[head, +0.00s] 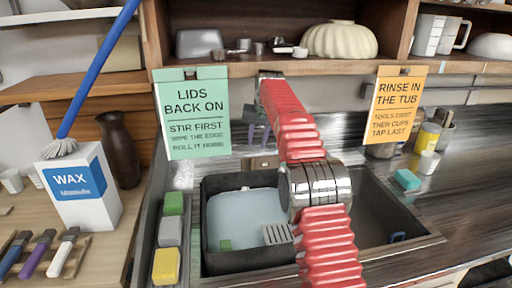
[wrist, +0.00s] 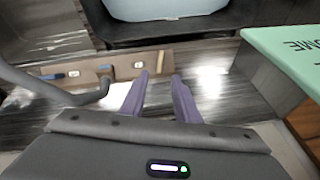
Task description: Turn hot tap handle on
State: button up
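A tan panel (wrist: 115,70) lies below the dark tub in the wrist view. A curved grey pipe (wrist: 85,97), perhaps the tap spout, stands left of my gripper. My gripper (wrist: 160,75) has two purple fingers, apart with nothing between them, their tips close to the panel's near edge. In the head view my gripper (head: 256,142) is behind the sink, partly hidden by my red arm, above the tan panel (head: 262,162).
A dark tub (head: 209,244) with pale water stands in the sink. Sponges (head: 170,232) lie at its left. A green sign (head: 195,115) hangs close by the arm; an orange sign (head: 396,105) hangs at right. A wax box (head: 78,190) and blue-handled brush (head: 95,75) stand left.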

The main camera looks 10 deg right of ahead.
jog(key=shift+r, duration=0.1)
dwell(0.3)
jog(key=s+f+n+g, duration=0.1)
jog(key=s+f, duration=0.4)
jog(key=f, duration=0.2)
jog(key=s+r+n+t, duration=0.1)
jog(key=s+r, duration=0.1)
jog(key=s, duration=2.2)
jog(key=s+a+r+t, duration=0.1)
jog(key=s+r, duration=0.2)
jog(key=s, duration=2.1)
jog(key=shift+n+h, duration=0.4)
